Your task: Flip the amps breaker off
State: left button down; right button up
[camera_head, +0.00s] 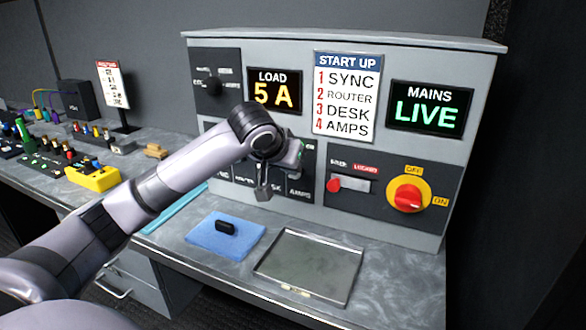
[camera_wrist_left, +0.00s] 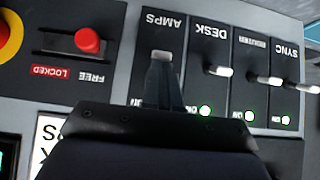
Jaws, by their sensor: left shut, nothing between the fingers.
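The breaker panel shows in the head view with its AMPS label (camera_head: 299,192) at the right end of the row. In the wrist view, which is upside down, the AMPS label (camera_wrist_left: 163,21) is above my shut left gripper (camera_wrist_left: 162,62). A pale tip, apparently the AMPS lever (camera_wrist_left: 162,53), shows right at the fingertips; contact is unclear. My gripper hides its lamp. In the head view my left gripper (camera_head: 262,192) hangs before the panel. The DESK (camera_wrist_left: 219,71), ROUTER (camera_wrist_left: 267,79) and SYNC (camera_wrist_left: 306,87) levers stand beside it, with green lamps lit.
Beside the breakers are a red slide knob (camera_head: 334,184) by a LOCKED label and a red rotary switch (camera_head: 408,197). Displays read LOAD 5 A (camera_head: 274,92) and MAINS LIVE (camera_head: 428,108). A blue pad (camera_head: 204,238) and a metal tray (camera_head: 325,262) lie on the counter below.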

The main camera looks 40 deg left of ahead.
pick_arm(q)
jog(key=shift+s+d+f+t+b, duration=0.1)
jog(key=shift+s+f+t+b, duration=0.05)
jog(key=shift+f+b, duration=0.25)
jog(key=shift+s+d+f+t+b, duration=0.15)
jog(key=shift+f+b, duration=0.1)
jog(key=shift+f, duration=0.25)
jog(key=shift+a+r+t+p, duration=0.15)
jog(key=shift+r+t+p, duration=0.25)
jog(key=shift+r+p, duration=0.55)
pick_arm(e)
jog(key=shift+d+r, duration=0.2)
